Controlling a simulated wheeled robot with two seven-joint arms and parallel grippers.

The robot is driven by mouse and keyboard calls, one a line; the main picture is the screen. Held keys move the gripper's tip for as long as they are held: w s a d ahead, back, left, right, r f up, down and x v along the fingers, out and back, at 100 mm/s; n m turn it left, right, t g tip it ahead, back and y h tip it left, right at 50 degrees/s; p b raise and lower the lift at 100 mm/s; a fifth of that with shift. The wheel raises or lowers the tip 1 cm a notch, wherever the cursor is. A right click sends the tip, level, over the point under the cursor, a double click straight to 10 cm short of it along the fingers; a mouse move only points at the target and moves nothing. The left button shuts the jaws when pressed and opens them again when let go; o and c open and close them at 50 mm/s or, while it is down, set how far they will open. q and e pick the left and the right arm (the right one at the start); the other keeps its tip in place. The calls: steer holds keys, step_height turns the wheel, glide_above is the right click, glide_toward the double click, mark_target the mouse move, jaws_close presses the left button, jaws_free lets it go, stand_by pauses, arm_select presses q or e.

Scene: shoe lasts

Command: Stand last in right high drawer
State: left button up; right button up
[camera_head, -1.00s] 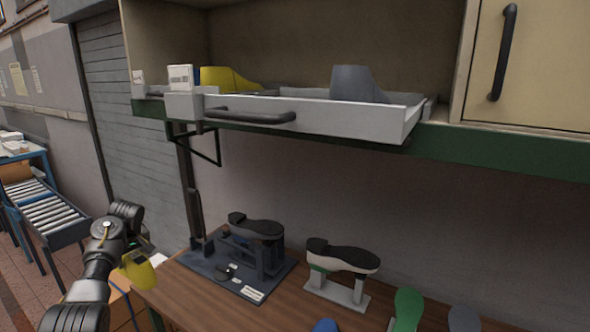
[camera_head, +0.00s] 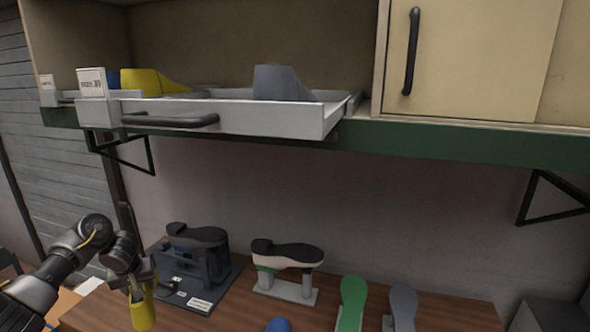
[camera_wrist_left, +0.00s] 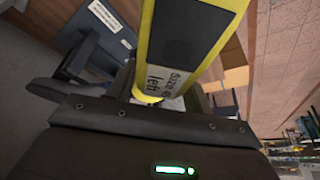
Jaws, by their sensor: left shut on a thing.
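My left gripper (camera_head: 138,284) is shut on a yellow last (camera_head: 143,312), which hangs upright below it at the lower left of the head view. In the left wrist view the yellow last (camera_wrist_left: 185,40) carries a white label reading "Size" and "left". A pale grey high drawer (camera_head: 235,112) stands pulled out with its dark handle (camera_head: 170,119) in front. A grey last (camera_head: 281,83) stands in its right part. Another yellow last (camera_head: 154,81) and a bit of blue (camera_head: 113,79) show behind the label at the left. The drawer floor is mostly hidden. My right gripper is out of view.
A closed cupboard door (camera_head: 475,60) is at the right of the drawer. Wall brackets (camera_head: 560,205) hang beneath the shelf.

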arm_select(q)
steer(key=s+d+f+m, duration=0.1)
steer(key=s+d+m, duration=0.1)
steer(key=s+d, duration=0.6)
steer(key=w+d+r+m+h, duration=0.25)
steer(key=d+r, duration=0.25)
steer(key=d, duration=0.3)
steer(key=s+d+r+m+h, duration=0.2)
steer(key=s+d+r+m, duration=0.3)
steer(key=s+d+m, duration=0.3)
steer(key=shift+s+d+r+m, duration=0.4)
steer(key=shift+s+d, duration=0.1)
steer(key=shift+d, duration=0.6)
steer(key=s+a+m, duration=0.1)
steer(key=s, duration=0.2)
steer(key=s+a+f+m+h, duration=0.1)
steer(key=s, duration=0.2)
steer(key=s+a+f+m+g, duration=0.1)
steer(key=s, duration=0.2)
steer(key=shift+s+f+m+h, duration=0.1)
steer(key=shift+s+m+h, duration=0.05)
steer(key=shift+m+h, duration=0.1)
steer(key=f+b, duration=0.6)
steer(key=b, duration=0.1)
steer(key=f+b, duration=0.6)
steer(key=f, duration=0.1)
steer(key=shift+w+d+f+b, duration=0.15)
steer(key=shift+w+f+b, duration=0.1)
steer(key=shift+b, duration=0.15)
steer(key=shift+s, duration=0.1)
